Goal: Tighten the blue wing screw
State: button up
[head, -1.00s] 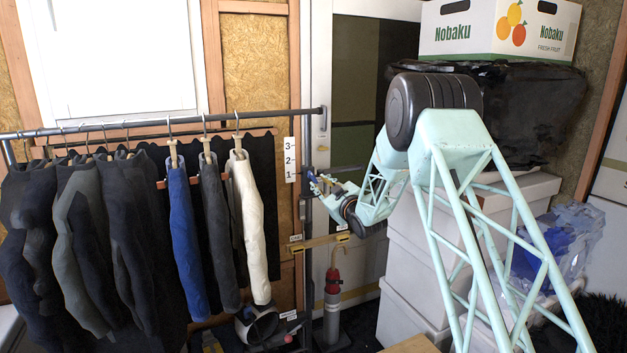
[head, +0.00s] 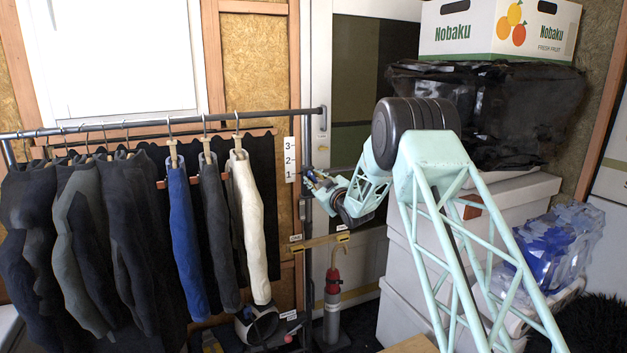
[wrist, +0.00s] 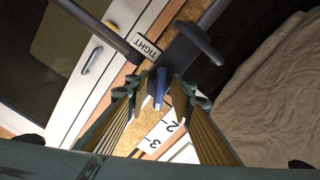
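The blue wing screw (wrist: 160,84) shows edge-on in the wrist view, near a dark clamp on the rack. My gripper (wrist: 160,95) points at it, with one finger on each side. The fingers look apart, with gaps beside the blue part; whether either one touches it is hard to tell. A tag reading "TIGHT" (wrist: 147,47) is just up and left of the screw. In the head view my gripper (head: 318,181) is at the rack's right upright, below the rail end. The screw is too small to make out clearly there.
Wetsuits and sleeves (head: 185,235) hang from the rail (head: 150,126) left of my gripper. A numbered strip (head: 290,160) is beside the upright. A wooden bracket (head: 320,240) and a red-and-grey cylinder (head: 332,300) are below. White boxes (head: 515,205) stand at the right.

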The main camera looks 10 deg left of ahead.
jog(key=shift+c, duration=0.7)
jog(key=c, duration=0.5)
jog(key=shift+m+b, duration=0.35)
jog(key=shift+m, duration=0.25)
jog(key=m+b, duration=0.1)
jog(key=m, duration=0.3)
jog(key=shift+m, duration=0.3)
jog(key=m, duration=0.5)
jog(key=shift+a+m+b, duration=0.1)
jog(key=shift+m+b, duration=0.25)
jog(key=shift+m, duration=0.05)
jog(key=m+p, duration=0.1)
jog(key=m, duration=0.5)
jog(key=shift+s, duration=0.1)
jog(key=m+p, duration=0.1)
jog(key=m, duration=0.5)
jog(key=shift+p, duration=0.3)
jog(key=shift+m, duration=0.3)
